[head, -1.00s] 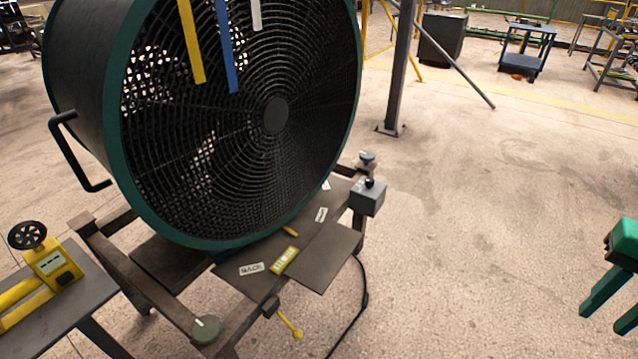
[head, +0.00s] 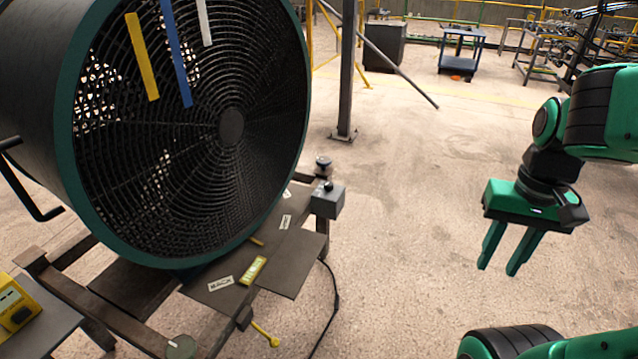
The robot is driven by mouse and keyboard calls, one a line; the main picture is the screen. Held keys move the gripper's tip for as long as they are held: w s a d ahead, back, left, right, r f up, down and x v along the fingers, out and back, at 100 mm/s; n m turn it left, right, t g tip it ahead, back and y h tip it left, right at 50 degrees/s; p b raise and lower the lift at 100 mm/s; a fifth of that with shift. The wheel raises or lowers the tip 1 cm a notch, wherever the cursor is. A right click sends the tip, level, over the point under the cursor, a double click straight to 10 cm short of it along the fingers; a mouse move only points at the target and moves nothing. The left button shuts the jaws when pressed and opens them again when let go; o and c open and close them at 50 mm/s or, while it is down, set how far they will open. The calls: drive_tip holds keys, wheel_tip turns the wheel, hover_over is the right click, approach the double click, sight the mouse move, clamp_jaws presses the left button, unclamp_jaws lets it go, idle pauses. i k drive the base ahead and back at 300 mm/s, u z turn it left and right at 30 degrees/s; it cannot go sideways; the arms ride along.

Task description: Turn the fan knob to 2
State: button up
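The large fan (head: 231,128) with a dark grille and green rim stands at the left on a metal frame. A grey control box (head: 327,202) sits at the frame's right side, with a small black knob (head: 328,186) on top. The knob's setting and any numbers are too small to read. My green gripper (head: 498,269) hangs in the air at the right, fingers pointing down. Its two fingers are apart with nothing between them. It is well to the right of the box and touches nothing.
Another dark round fitting (head: 323,162) stands just behind the box. A yellow-tipped lever (head: 268,337) and a black cable (head: 335,300) hang below the frame. A grey post (head: 347,80) rises behind. The floor between the box and my gripper is clear.

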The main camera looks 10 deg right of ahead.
sight(328, 185)
drive_tip(key=i, duration=0.95)
drive_tip(key=z, duration=0.1)
